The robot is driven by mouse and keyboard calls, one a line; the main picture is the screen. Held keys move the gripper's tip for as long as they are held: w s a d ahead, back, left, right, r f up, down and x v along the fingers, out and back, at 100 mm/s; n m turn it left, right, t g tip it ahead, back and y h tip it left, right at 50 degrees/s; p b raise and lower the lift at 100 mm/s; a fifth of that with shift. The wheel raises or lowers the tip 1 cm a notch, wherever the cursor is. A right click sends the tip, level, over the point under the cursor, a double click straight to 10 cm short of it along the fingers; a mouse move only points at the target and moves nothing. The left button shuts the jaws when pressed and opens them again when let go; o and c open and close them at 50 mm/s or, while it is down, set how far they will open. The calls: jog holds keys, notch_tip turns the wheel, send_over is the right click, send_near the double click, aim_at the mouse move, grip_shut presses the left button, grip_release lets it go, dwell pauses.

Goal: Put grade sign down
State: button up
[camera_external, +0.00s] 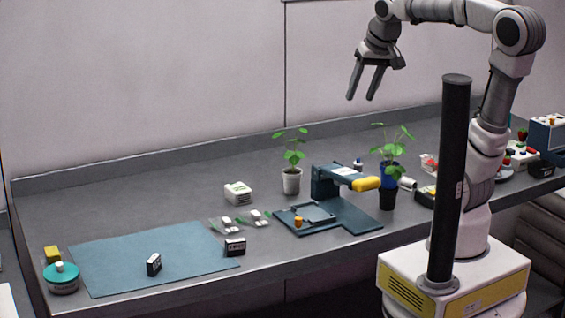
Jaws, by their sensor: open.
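My gripper (361,97) is open and empty, high above the counter near the back wall, its fingers pointing down. Two small dark sign-like blocks with white faces are in view. One block (153,264) stands on the blue-grey mat (110,255) at the front left. The other block (235,247) stands near the mat's right edge, close to the counter's front. Their lettering is too small to read, so I cannot tell which is the grade sign. My gripper is far from both and touches nothing.
A teal-lidded jar (62,279) and a yellow block (53,254) stand left of the mat. Clear punnets (240,221), a white box (238,193), potted plants (292,182) and a dark stand with a yellow-ended arm (325,183) fill the middle. Most of the mat is clear.

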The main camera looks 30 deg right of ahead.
jog(key=s+d+f, duration=0.2)
jog(key=s+f, duration=0.1)
jog(key=s, duration=0.2)
jog(key=s+d+f+n+t, duration=0.1)
jog(key=s+d+f, duration=0.2)
jog(key=s, duration=0.2)
jog(key=shift+s+n+h, duration=0.2)
jog(key=shift+n+h, duration=0.1)
jog(key=shift+h, duration=0.1)
jog(key=shift+d, duration=0.1)
